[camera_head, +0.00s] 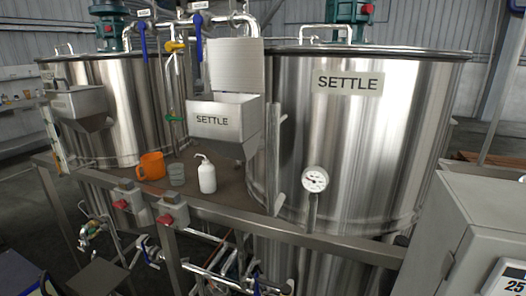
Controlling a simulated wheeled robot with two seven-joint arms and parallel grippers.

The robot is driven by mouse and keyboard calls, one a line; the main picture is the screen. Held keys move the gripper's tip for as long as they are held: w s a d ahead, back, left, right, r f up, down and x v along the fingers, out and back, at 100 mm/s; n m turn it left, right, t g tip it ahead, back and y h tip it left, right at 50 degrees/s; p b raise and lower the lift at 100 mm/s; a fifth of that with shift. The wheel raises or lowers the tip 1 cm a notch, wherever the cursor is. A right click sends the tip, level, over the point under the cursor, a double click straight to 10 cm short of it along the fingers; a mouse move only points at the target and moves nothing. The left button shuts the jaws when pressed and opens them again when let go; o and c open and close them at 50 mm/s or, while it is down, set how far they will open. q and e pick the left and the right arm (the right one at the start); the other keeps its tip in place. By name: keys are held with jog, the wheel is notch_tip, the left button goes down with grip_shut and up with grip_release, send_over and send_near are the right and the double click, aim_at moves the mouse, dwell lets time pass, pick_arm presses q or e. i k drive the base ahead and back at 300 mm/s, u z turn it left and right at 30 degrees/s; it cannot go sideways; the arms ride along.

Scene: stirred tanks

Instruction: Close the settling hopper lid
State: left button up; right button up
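The settling hopper (224,122) is a grey metal box with a sloped underside and a "SETTLE" label. It is mounted in front of the large right tank, which also reads "SETTLE". Its lid (236,66) is a pale ribbed panel standing upright at the back of the hopper, so the hopper is open. The hopper's inside is mostly hidden by its front wall. Neither of my grippers shows in the head view.
A second hopper (82,102) is at left. Blue-handled pipes rise near the lid. A gauge (315,179) and a grey cabinet (470,225) are at right.

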aim_at(236, 65)
jog(key=z, duration=1.8)
jog(key=k, duration=1.3)
jog(key=u, duration=1.15)
